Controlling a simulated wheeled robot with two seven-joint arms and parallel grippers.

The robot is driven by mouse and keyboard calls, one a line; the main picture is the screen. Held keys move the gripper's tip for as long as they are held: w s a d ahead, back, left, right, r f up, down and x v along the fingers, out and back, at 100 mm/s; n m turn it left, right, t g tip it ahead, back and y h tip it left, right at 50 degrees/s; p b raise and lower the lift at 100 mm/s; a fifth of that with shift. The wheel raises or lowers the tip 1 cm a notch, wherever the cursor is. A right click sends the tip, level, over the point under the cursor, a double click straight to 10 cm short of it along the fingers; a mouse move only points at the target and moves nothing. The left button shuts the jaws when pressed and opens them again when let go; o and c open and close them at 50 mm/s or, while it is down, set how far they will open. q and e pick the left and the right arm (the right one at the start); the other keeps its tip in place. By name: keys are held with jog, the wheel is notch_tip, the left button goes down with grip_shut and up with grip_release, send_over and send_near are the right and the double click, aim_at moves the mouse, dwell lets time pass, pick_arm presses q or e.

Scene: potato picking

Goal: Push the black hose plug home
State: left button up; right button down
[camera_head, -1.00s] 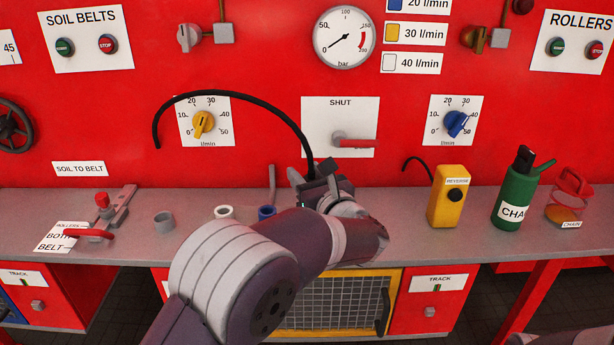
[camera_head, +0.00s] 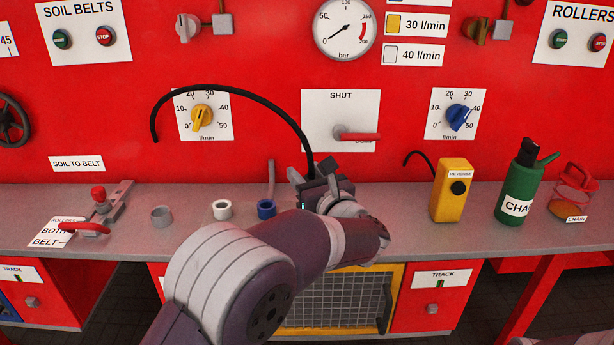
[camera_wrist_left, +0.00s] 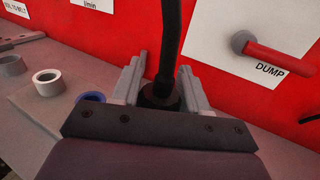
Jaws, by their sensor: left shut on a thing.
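The black hose (camera_head: 250,92) arches from a free-looking end at the left down to my left gripper (camera_head: 314,176). In the left wrist view the hose (camera_wrist_left: 171,40) runs down into the black plug (camera_wrist_left: 160,94), which sits between the two grey fingers of my left gripper (camera_wrist_left: 160,86). The gripper is shut on the plug just above the bench. The lower end of the plug is hidden by my gripper. Left of the gripper stand a blue ring socket (camera_head: 266,209), a white one (camera_head: 222,209) and a grey one (camera_head: 162,216). My right gripper is not seen.
A red lever (camera_head: 356,136) under a SHUT label is on the red wall behind. A yellow box (camera_head: 453,198), a green bottle (camera_head: 517,184) and a red item (camera_head: 574,183) stand on the grey bench (camera_head: 400,232) to the right. A red-handled lever (camera_head: 90,227) is at the left.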

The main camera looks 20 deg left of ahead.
pick_arm(q)
jog(key=shift+f+b, duration=0.4)
jog(key=shift+b, duration=0.1)
jog(key=o, duration=1.2)
jog(key=b+v, duration=0.1)
jog(key=v, duration=1.1)
jog(key=shift+s+d, duration=0.25)
jog(key=shift+s, duration=0.05)
